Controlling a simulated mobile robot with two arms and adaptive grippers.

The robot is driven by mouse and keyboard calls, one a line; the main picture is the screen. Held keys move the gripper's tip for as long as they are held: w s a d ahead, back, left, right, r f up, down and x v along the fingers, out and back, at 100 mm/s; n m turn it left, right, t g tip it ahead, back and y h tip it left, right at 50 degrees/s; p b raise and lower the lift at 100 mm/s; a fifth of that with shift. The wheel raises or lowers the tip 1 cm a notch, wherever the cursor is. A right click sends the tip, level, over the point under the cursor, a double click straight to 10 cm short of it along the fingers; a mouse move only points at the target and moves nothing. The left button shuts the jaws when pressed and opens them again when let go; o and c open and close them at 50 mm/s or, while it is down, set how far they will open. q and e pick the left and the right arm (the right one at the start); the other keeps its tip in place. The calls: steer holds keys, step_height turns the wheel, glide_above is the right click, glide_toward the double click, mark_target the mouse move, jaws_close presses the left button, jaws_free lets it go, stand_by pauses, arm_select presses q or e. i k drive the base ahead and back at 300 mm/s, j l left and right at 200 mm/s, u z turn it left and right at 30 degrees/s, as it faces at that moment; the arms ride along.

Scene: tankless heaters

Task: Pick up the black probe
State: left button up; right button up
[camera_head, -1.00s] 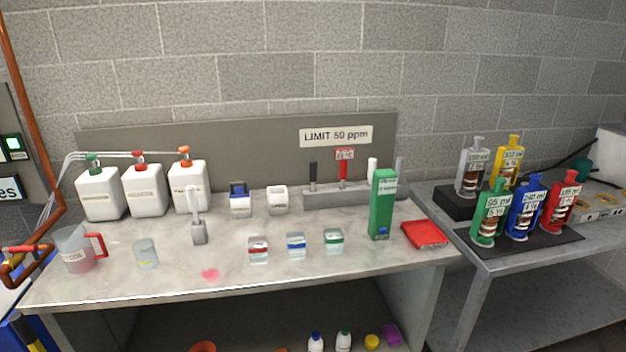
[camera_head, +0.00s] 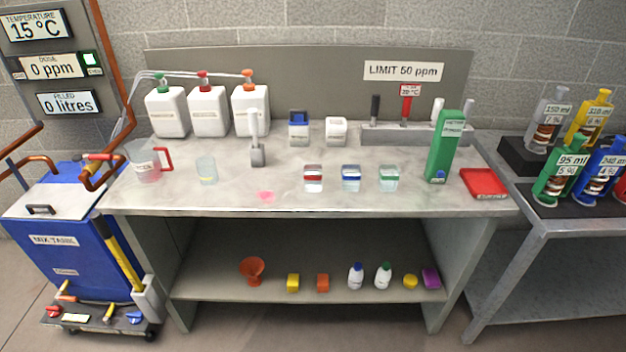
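The black probe (camera_head: 375,108) stands upright in the grey rack (camera_head: 390,136) at the back right of the bench. Its lower part is hidden in the rack. A red probe (camera_head: 407,109) with a small temperature tag stands to its right, and a white probe (camera_head: 437,110) is further right. A grey one is partly hidden behind the green box. Neither of my grippers is in view.
The bench (camera_head: 215,197) carries a tall green box (camera_head: 443,148), a red tray (camera_head: 484,183), several small jars, a measuring jug (camera_head: 146,162) and white canisters (camera_head: 208,110). A blue tank (camera_head: 70,240) stands left; a side table (camera_head: 545,229) stands right.

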mark_target(376, 98)
steer(key=i+j+z, duration=0.1)
steer(key=i+j, duration=0.6)
